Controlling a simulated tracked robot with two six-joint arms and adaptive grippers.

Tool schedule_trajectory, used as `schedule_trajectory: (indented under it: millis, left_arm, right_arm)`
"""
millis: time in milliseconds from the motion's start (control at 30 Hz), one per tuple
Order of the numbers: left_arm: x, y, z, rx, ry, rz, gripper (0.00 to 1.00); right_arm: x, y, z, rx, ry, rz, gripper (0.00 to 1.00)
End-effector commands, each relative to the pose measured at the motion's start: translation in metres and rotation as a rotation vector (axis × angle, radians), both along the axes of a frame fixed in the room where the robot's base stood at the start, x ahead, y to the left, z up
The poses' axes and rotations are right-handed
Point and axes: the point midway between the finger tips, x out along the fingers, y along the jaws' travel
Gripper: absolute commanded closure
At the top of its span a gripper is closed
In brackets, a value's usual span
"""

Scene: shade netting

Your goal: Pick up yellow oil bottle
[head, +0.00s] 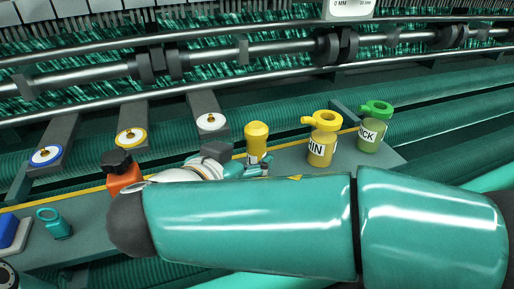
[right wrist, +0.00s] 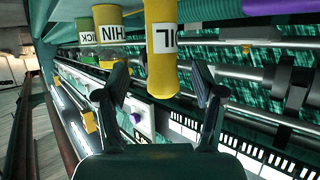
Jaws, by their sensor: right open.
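The yellow oil bottle (head: 257,135) stands upright on the grey-green shelf (head: 392,160), with its rounded yellow top clear and its lower part partly hidden by my right gripper (head: 252,168). In the right wrist view the yellow oil bottle (right wrist: 162,58) appears upside down, its white label reading OIL. The open fingers of my right gripper (right wrist: 160,88) lie one on each side of it in that view, with gaps visible on both sides. My left gripper is not in view.
A yellow THIN bottle (head: 323,140) and a green-capped bottle (head: 374,127) stand to the right. An orange bottle with a black cap (head: 122,172) and a small teal container (head: 54,223) are to the left. Machine rails (head: 200,88) run behind. My right arm covers the front right.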

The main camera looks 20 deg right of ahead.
Motion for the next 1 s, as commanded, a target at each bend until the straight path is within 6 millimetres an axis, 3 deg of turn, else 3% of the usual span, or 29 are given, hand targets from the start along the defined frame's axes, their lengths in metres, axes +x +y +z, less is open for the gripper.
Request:
schedule_trajectory:
  millis: [533,833,1000]
  left_arm:
    - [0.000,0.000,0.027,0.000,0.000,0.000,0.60]
    - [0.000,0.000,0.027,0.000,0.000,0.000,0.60]
    - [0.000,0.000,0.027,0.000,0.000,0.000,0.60]
  right_arm:
    - [0.039,-0.032,-0.020,-0.002,0.004,0.001,0.32]
    - [0.042,-0.035,-0.024,-0.001,0.001,0.003,0.32]
    - [0.042,-0.034,-0.024,-0.001,0.000,0.004,0.60]
